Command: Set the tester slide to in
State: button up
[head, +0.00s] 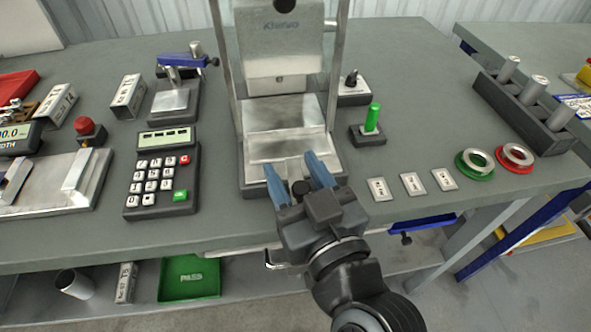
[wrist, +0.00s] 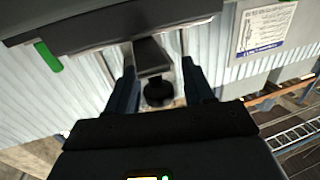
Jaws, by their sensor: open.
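The tester (head: 280,62) is a light grey press head between two uprights above a dark base. A pale metal plate (head: 285,147), apparently its slide, lies on the base below the head. A small dark knob (head: 300,188) shows at the front of the base, between my fingers; a round dark knob (wrist: 158,93) also shows between them in the wrist view. My gripper (head: 296,172) is open at the tester's front, its blue fingers either side of the knob. I cannot tell whether they touch it. My gripper hides part of the base's front.
A keypad (head: 161,178) stands left of the tester. A green lever (head: 372,117) and a black switch (head: 351,82) stand to its right. Several small plates, green (head: 475,164) and red (head: 515,157) rings and a dark rack (head: 520,112) lie farther right.

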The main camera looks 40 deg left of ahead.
aim_at(292, 170)
jog(key=shift+c, duration=0.3)
grip_shut()
jog(key=shift+w+b+x, duration=0.2)
jog(key=shift+b+x, duration=0.1)
jog(key=shift+x, duration=0.65)
jog(key=shift+w+b+x, duration=0.15)
jog(key=shift+b+x, duration=0.15)
jog(key=shift+x, duration=0.6)
jog(key=shift+d, duration=0.2)
jog(key=shift+o, duration=0.3)
grip_release()
jog(key=shift+d, duration=0.1)
